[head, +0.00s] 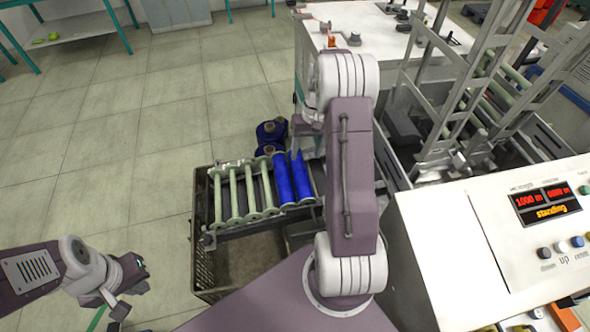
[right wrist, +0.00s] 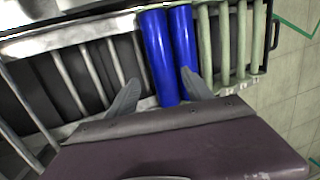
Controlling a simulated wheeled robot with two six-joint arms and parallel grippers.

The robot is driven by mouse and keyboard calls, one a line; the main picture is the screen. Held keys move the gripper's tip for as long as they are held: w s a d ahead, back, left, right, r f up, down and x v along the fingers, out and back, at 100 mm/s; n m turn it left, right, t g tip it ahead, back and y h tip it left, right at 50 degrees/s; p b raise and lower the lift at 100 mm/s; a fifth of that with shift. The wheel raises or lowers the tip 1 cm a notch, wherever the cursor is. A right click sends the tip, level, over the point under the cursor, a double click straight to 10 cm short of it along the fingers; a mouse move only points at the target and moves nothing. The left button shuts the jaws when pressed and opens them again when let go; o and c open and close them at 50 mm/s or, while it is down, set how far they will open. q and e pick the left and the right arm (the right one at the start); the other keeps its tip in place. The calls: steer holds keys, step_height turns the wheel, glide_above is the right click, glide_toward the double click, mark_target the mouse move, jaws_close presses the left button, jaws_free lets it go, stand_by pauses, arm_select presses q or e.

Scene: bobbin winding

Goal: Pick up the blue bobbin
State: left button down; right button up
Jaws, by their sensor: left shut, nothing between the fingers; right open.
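In the head view my right arm hides most of that gripper. My left gripper (head: 131,300) is shut and empty at the lower left, away from the bobbins.
Several pale green bobbins (head: 234,194) lie in the same rack, left of the blue ones. A dark crate (head: 203,270) is beneath it. Dark blue spools (head: 270,132) stand behind. A white control panel (head: 470,240) is at the right.

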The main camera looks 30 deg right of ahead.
mark_target(301, 171)
steer(key=f, duration=0.3)
steer(key=shift+s+a+f, duration=0.15)
steer(key=shift+a+f, duration=0.15)
steer(key=shift+f, duration=0.05)
steer(key=shift+w+f, duration=0.15)
steer(key=shift+w, duration=0.05)
steer(key=shift+s+a+f, duration=0.1)
steer(key=shift+a+f, duration=0.15)
steer(key=shift+f, duration=1)
steer(key=shift+a+f, duration=0.25)
steer(key=shift+f, duration=0.95)
jaws_close()
step_height(301, 171, up, 10)
